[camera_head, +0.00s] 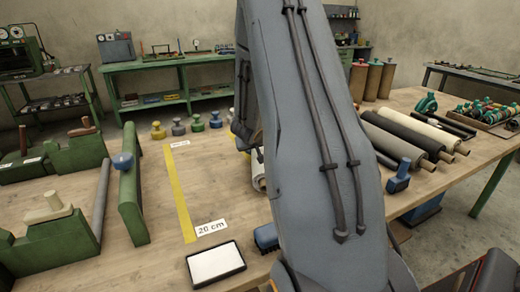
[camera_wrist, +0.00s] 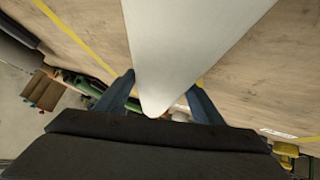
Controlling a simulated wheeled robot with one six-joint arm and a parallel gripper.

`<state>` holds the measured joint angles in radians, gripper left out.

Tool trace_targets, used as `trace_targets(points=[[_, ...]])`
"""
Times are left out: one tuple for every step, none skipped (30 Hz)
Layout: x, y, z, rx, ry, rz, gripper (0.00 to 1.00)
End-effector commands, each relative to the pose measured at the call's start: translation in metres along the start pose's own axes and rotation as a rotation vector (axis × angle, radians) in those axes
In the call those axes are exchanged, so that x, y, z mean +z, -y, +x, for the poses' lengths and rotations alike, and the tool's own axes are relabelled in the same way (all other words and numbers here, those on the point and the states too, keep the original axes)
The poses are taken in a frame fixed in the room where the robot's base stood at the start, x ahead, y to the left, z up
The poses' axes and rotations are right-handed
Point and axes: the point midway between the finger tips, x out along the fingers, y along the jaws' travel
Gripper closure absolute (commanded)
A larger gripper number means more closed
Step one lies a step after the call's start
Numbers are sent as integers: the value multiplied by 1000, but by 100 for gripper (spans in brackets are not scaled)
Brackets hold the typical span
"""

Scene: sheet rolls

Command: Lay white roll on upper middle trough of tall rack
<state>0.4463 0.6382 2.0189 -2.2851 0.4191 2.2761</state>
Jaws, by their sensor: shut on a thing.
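The white roll (camera_wrist: 190,45) fills the upper middle of the wrist view, its near end tapering down between the blue fingers. My gripper (camera_wrist: 160,92) is shut on it, above the wooden table. In the head view my arm covers the gripper and most of the roll; a pale roll end (camera_head: 259,170) shows at the arm's left edge, and I cannot tell whether it is the held one. I cannot pick out a tall rack with an upper middle trough for certain; part of the scene is hidden behind my arm.
Green holders (camera_head: 131,195) stand at the table's left. A white-topped pad (camera_head: 215,264) lies in front, beside a yellow tape strip (camera_head: 179,190). Dark and cream rolls (camera_head: 400,137) lie at right, near a blue-handled tool (camera_head: 398,178). Small coloured knobs (camera_head: 197,123) line the back edge.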

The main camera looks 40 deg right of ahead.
Motion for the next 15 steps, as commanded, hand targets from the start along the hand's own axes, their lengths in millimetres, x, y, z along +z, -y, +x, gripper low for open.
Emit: trace_targets(points=[[-1, 0, 1, 1, -4, 1, 99], [-1, 0, 1, 1, -4, 1, 99], [1, 0, 1, 0, 1, 0, 37], [1, 0, 1, 0, 1, 0, 32], [1, 0, 1, 0, 1, 0, 27], [1, 0, 1, 0, 1, 0, 20], [1, 0, 1, 0, 1, 0, 20], [1, 0, 1, 0, 1, 0, 20], [1, 0, 1, 0, 1, 0, 20], [1, 0, 1, 0, 1, 0, 20], [1, 0, 1, 0, 1, 0, 20], [1, 0, 1, 0, 1, 0, 20], [1, 0, 1, 0, 1, 0, 20], [1, 0, 1, 0, 1, 0, 20], [1, 0, 0, 0, 1, 0, 20]])
